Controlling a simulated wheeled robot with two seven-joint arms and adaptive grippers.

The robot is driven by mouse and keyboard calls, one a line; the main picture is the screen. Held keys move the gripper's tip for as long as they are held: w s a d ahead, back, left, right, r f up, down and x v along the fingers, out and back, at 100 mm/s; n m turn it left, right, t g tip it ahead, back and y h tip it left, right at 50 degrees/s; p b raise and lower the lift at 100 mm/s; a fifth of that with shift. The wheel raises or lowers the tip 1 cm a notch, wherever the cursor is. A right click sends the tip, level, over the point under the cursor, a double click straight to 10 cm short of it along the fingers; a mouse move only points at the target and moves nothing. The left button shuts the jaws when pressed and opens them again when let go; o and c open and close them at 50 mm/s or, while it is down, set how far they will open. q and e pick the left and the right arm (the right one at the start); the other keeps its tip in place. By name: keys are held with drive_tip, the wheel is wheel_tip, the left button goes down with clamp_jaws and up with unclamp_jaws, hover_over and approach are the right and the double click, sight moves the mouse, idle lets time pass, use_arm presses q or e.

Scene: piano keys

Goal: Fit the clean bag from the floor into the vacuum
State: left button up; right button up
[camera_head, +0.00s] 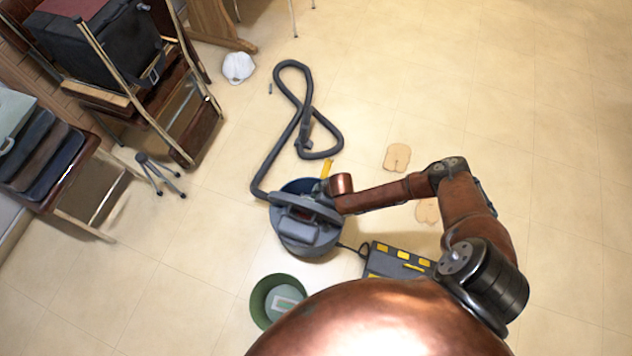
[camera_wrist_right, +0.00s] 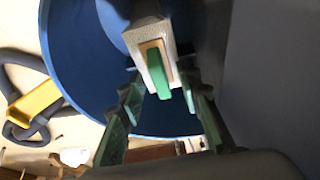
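The vacuum (camera_head: 305,240) stands open on the floor, its blue inside showing in the head view. Two flat tan bags lie on the floor to its right, one farther off (camera_head: 397,157) and one nearer (camera_head: 428,211), partly behind my arm. I cannot tell which is clean. My right arm reaches over the vacuum; its gripper is hidden in the head view. In the right wrist view, my right gripper (camera_wrist_right: 162,90) is open inside the blue housing (camera_wrist_right: 80,50). Its fingers flank a green tab (camera_wrist_right: 158,75) on a pale block, apparently without gripping it. My left gripper is out of view.
A grey hose (camera_head: 290,130) loops behind the vacuum. A green bin (camera_head: 266,300) and a black-and-yellow case (camera_head: 385,265) stand in front. Stacked chairs (camera_head: 150,110) fill the left. The right floor is clear.

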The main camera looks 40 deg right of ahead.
drive_tip(key=v, duration=1.1)
drive_tip(key=shift+r, duration=0.4)
drive_tip(key=shift+s, duration=0.1)
